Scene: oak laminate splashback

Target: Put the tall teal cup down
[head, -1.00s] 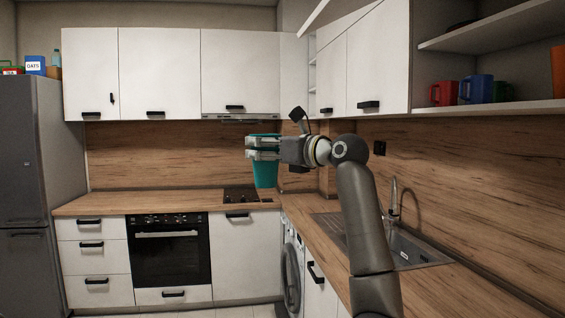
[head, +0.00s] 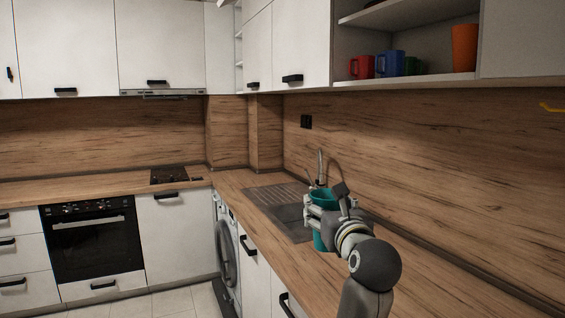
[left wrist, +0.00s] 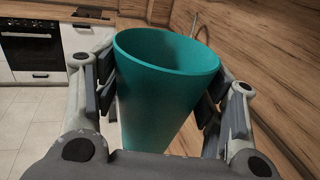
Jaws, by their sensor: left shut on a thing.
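The tall teal cup (head: 322,238) is upright in my left gripper (head: 322,210), in front of the sink area in the head view. In the left wrist view the cup (left wrist: 165,85) fills the middle, its open rim toward the camera. The two fingers of my left gripper (left wrist: 165,100) press on its sides. The cup's base is hidden, so I cannot tell whether it touches anything. My right gripper is not in view.
The wooden counter (head: 420,285) has clear room to the right of the arm. The sink (head: 290,215) and tap (head: 320,165) are beside and behind the cup. Red (head: 361,66) and blue (head: 390,63) mugs and an orange cup (head: 464,48) stand on the shelf above.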

